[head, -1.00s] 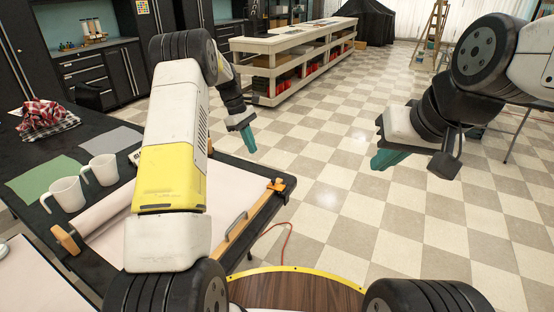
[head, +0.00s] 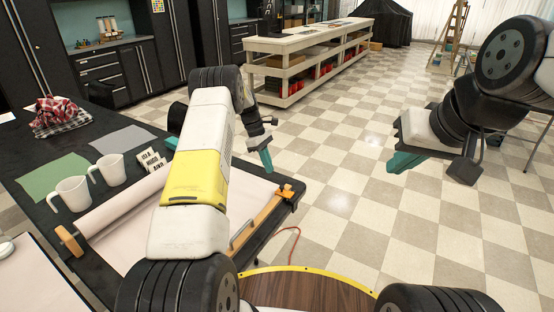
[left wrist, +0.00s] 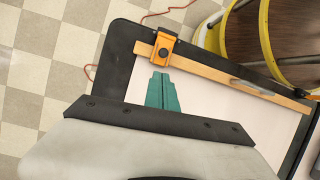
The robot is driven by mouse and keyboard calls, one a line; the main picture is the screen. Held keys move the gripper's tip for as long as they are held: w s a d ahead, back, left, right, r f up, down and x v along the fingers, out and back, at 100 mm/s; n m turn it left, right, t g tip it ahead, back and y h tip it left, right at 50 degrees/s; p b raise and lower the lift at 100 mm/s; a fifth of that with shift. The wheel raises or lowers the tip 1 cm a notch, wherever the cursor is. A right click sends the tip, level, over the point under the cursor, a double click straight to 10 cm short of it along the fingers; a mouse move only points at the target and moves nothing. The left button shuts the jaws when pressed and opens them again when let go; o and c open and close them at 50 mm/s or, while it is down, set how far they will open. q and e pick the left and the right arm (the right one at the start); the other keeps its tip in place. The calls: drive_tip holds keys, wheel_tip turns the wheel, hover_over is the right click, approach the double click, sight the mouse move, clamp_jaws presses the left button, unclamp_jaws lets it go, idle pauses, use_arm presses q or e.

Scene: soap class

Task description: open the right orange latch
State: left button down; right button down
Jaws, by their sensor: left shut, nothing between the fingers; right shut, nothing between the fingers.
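The right orange latch (head: 285,190) sits at the far right end of a tan wooden bar (head: 256,220) on the black table. It also shows in the left wrist view (left wrist: 165,46), with a dark round knob on it. My left gripper (head: 267,160) is shut and empty, with teal fingers above and a little beyond the latch in the head view. In the left wrist view the shut fingers (left wrist: 161,76) point toward the latch and look apart from it. My right gripper (head: 398,165) is shut and empty over the floor to the right.
A white paper roll (head: 125,205) with an orange-brown end piece (head: 68,239) lies left of my arm. Two white mugs (head: 72,193), a green sheet (head: 52,175) and a checked cloth (head: 60,115) are on the table.

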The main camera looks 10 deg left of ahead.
sight(284, 191)
use_arm(q)
drive_tip(key=x, duration=0.7)
drive_tip(key=shift+d+f, duration=0.15)
drive_tip(key=shift+f, duration=0.15)
